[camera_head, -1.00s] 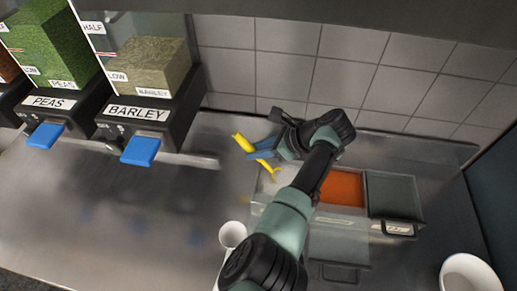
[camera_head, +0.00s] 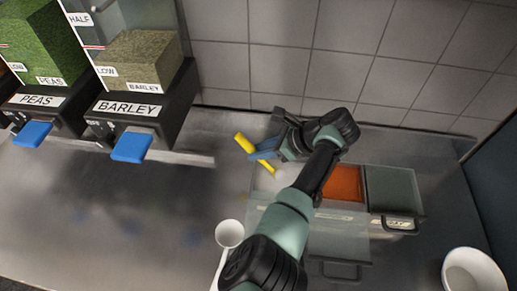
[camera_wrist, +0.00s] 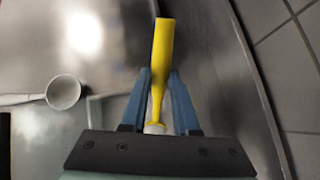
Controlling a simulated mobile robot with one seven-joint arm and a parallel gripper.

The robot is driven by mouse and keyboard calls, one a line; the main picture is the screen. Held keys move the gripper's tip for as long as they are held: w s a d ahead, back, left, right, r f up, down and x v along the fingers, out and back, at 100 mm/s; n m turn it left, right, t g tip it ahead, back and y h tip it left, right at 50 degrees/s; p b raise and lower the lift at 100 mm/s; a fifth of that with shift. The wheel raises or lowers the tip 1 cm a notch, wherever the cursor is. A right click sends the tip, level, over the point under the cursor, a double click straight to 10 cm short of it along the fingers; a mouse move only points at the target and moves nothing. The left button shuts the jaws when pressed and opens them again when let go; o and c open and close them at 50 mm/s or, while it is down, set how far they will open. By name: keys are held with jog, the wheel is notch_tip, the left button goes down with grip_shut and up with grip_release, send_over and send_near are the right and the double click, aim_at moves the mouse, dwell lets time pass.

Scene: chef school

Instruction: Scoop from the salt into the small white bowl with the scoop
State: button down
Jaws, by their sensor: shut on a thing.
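My gripper (camera_head: 264,154) has blue fingers shut on the yellow scoop (camera_head: 243,142). It holds the scoop above the left end of the clear-lidded container set. In the wrist view the scoop (camera_wrist: 161,58) stands between the fingers (camera_wrist: 158,92), its thick end pointing away. A small whitish patch shows at its near end; I cannot tell whether this is salt. The pale compartment beneath (camera_head: 268,180) is mostly hidden by my arm, and I cannot confirm that it holds salt. A white bowl (camera_head: 473,272) stands at the lower right, cut by the picture edge.
A white round cup with a long handle (camera_head: 229,234) lies left of my arm. Barley (camera_head: 131,106) and peas dispensers stand at left. A tiled wall is behind. The left counter is clear.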

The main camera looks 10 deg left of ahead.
jog(key=shift+s+d+r, duration=0.1)
jog(key=shift+d, duration=0.25)
jog(key=shift+r+p, duration=0.35)
jog(key=shift+p, duration=0.1)
notch_tip(320, 180, up, 2)
jog(key=shift+a+r+p, duration=0.1)
jog(key=shift+a+p, duration=0.05)
jog(key=shift+p, duration=1.05)
notch_tip(320, 180, up, 8)
jog(key=p, duration=0.9)
jog(key=shift+a+r, duration=0.25)
jog(key=shift+a, duration=0.15)
